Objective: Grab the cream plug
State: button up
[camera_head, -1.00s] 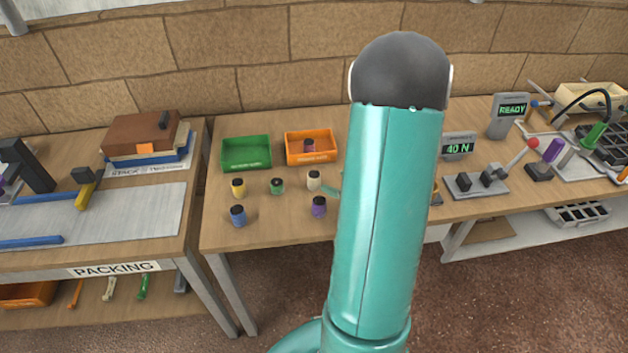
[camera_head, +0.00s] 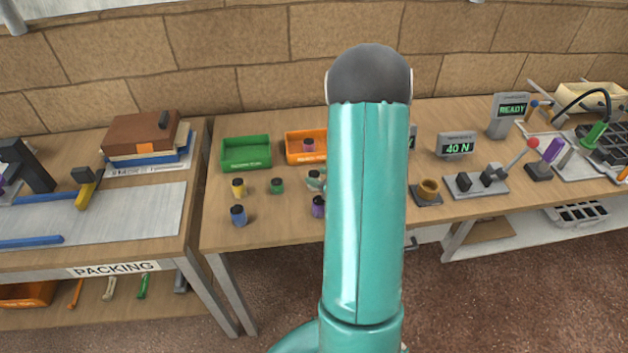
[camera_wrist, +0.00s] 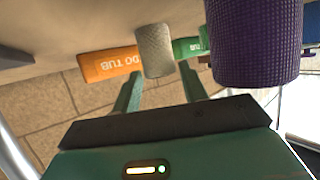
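The cream plug (camera_head: 314,175) stands on the middle table, partly covered by my gripper (camera_head: 320,182) in the head view. In the wrist view the cream plug (camera_wrist: 154,48) shows as a pale textured cylinder between the tips of my gripper (camera_wrist: 160,72). The two teal fingers are apart, one on each side of it. The left finger looks close to the plug; I cannot tell whether it touches.
A purple plug (camera_wrist: 255,42) stands close by the right finger; it also shows in the head view (camera_head: 318,206). Green (camera_head: 277,186), yellow (camera_head: 238,188) and blue (camera_head: 238,216) plugs stand to the left. Green (camera_head: 247,165) and orange (camera_head: 300,158) tubs stand behind.

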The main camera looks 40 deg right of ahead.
jog(key=c, duration=0.6)
jog(key=shift+r, duration=0.1)
